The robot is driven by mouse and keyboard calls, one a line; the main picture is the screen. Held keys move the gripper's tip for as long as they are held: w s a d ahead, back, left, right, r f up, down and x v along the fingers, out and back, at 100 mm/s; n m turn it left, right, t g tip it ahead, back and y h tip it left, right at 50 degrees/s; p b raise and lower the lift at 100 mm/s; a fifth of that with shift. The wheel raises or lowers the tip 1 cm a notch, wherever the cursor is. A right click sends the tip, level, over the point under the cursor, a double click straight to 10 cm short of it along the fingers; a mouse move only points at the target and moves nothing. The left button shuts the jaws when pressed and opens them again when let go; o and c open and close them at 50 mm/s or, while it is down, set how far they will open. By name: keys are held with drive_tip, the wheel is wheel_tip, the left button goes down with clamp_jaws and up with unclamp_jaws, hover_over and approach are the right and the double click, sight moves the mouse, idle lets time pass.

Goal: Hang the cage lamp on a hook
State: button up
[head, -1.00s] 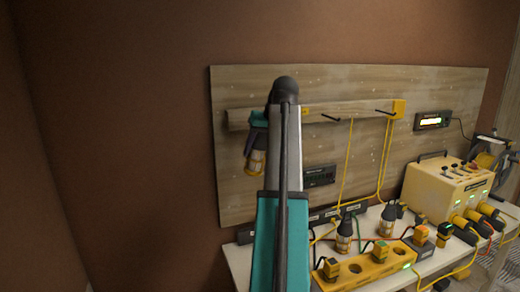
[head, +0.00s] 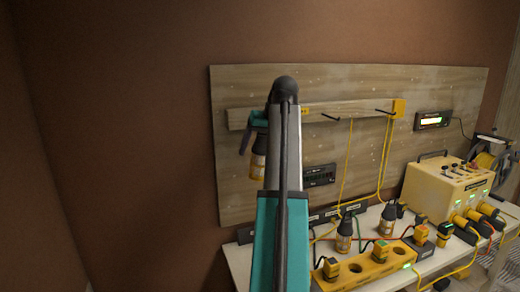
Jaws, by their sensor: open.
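A cage lamp (head: 258,163), yellow and dark, hangs upright before the board, just left of my arm. Its top and whatever holds it up are hidden, so I cannot tell whether it is on a hook. My gripper (head: 248,140), teal with a dark finger, is open beside the lamp's top; the other finger is hidden. A wooden rail (head: 355,110) crosses the board with two bare dark hooks visible, a middle hook (head: 331,117) and a right hook (head: 385,112). Two similar lamps stand on the bench, a left one (head: 345,236) and a right one (head: 387,222).
The bench (head: 240,262) holds a yellow socket block (head: 345,275) and a cream power box (head: 445,190) with plugs and cables. Yellow cords (head: 384,165) hang down the board. A black panel (head: 319,175) is below the rail. Left of the board the wall is bare.

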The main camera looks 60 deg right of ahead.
drive_tip(key=shift+a+f, duration=0.25)
drive_tip(key=shift+f, duration=0.55)
drive_tip(key=shift+s+d+r+p, duration=0.1)
drive_tip(key=shift+s+r+p, duration=0.05)
drive_tip(key=shift+r+p, duration=0.7)
drive_tip(key=p+v, duration=0.6)
drive_tip(key=v, duration=0.7)
drive_tip(key=shift+r, duration=0.25)
drive_tip(key=shift+s, duration=0.15)
